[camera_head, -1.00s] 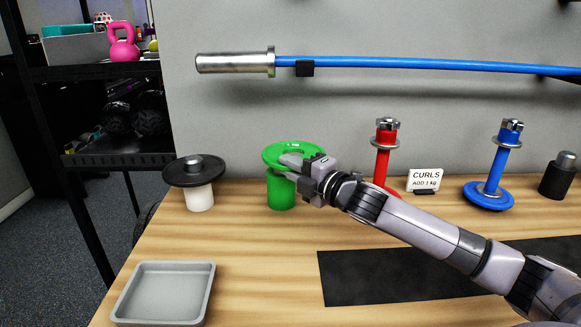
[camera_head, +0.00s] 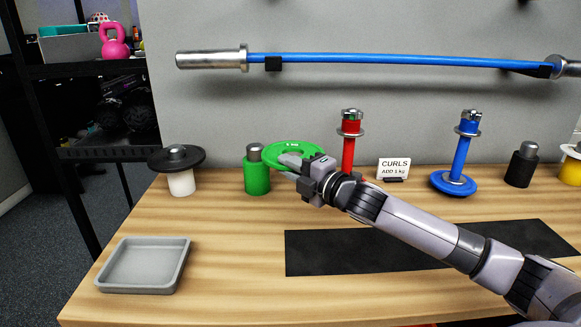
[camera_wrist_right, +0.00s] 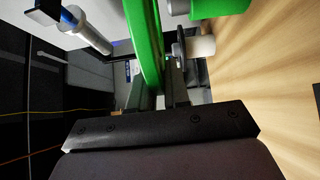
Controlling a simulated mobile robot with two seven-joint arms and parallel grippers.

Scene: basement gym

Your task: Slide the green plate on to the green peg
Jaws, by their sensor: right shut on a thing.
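The green peg (camera_head: 257,175) stands on the table, a thick green cylinder with a short grey metal pin on top. The pin shows bare. My right gripper (camera_head: 290,167) is shut on the rim of the green plate (camera_head: 308,148), a disc with a central hole. The plate is held roughly flat, just right of the peg at about pin height; I cannot tell whether they touch. In the right wrist view the plate (camera_wrist_right: 146,50) stands edge-on between the fingers, with the green peg (camera_wrist_right: 220,8) cut off at top right. My left gripper is not in view.
A white peg (camera_head: 181,183) bearing a black plate (camera_head: 165,160) stands at left. The red peg (camera_head: 348,155), sign (camera_head: 394,168), blue peg (camera_head: 459,160) and black peg (camera_head: 521,168) stand right. A grey tray (camera_head: 143,288) and black mat (camera_head: 335,255) lie in front.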

